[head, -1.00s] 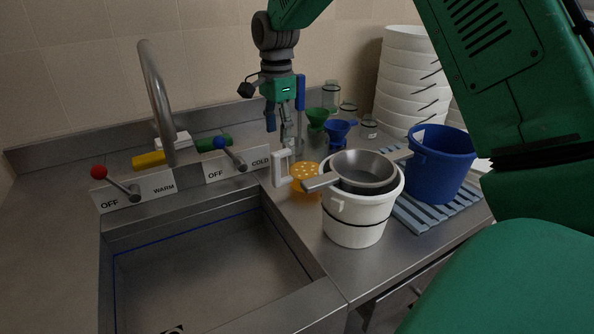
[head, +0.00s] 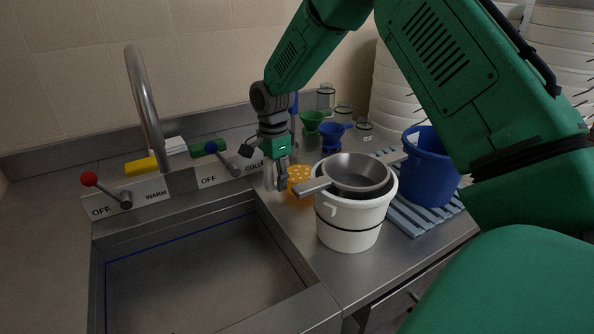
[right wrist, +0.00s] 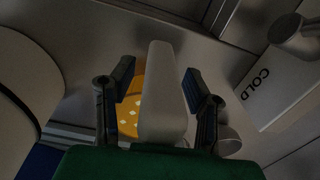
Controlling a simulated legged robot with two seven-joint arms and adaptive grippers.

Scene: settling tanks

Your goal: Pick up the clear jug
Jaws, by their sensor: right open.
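The clear jug's pale handle (head: 269,178) shows at the back right corner of the sink, beside the orange perforated piece. Its see-through body is hard to make out. In the right wrist view the pale upright handle (right wrist: 163,100) stands between my two dark fingers. My right gripper (head: 281,183) is open and low at the handle, pointing down. In the right wrist view the right gripper (right wrist: 157,82) has a finger on each side of the handle, with gaps visible. It partly hides the jug in the head view. My left gripper is not in view.
A white bucket (head: 346,231) with a grey strainer (head: 357,172) across its top stands close in front. A blue bucket (head: 432,170) is on a slatted mat (head: 408,218). The orange perforated piece (head: 301,181) is close by. The sink (head: 200,265), tap (head: 148,95) and cold lever lie left.

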